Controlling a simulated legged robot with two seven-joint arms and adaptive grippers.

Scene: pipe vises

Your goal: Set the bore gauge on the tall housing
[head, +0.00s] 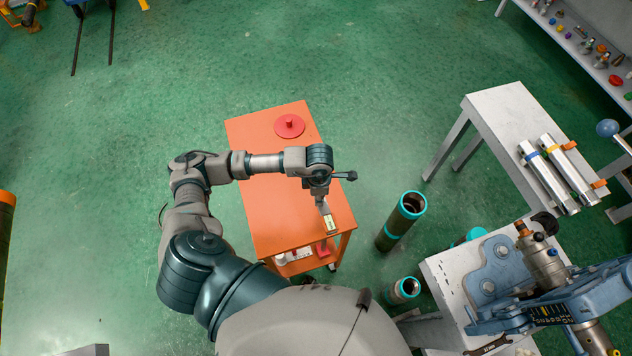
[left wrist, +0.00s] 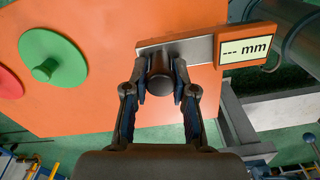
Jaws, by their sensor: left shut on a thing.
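The bore gauge has an orange head with a "--- mm" display (left wrist: 246,48) and a flat grey bar; in the head view the gauge (head: 330,223) shows over the right edge of the orange cart. My left gripper (left wrist: 160,82) is shut on its dark round knob; from the head the gripper (head: 321,196) points down at the gauge. The tall housing (head: 391,232), a dark green tube with a teal rim and open top, stands upright on the floor right of the cart, apart from the gauge. A shorter similar housing (head: 402,291) stands nearer. My right gripper is not in view.
The orange cart (head: 262,218) carries a red knobbed disc (head: 289,125) and a green one (left wrist: 52,58), hidden by my arm from the head. A grey bench (head: 492,104) holds metal tubes (head: 546,175). A blue vise (head: 505,275) stands at lower right. Floor beyond the cart is clear.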

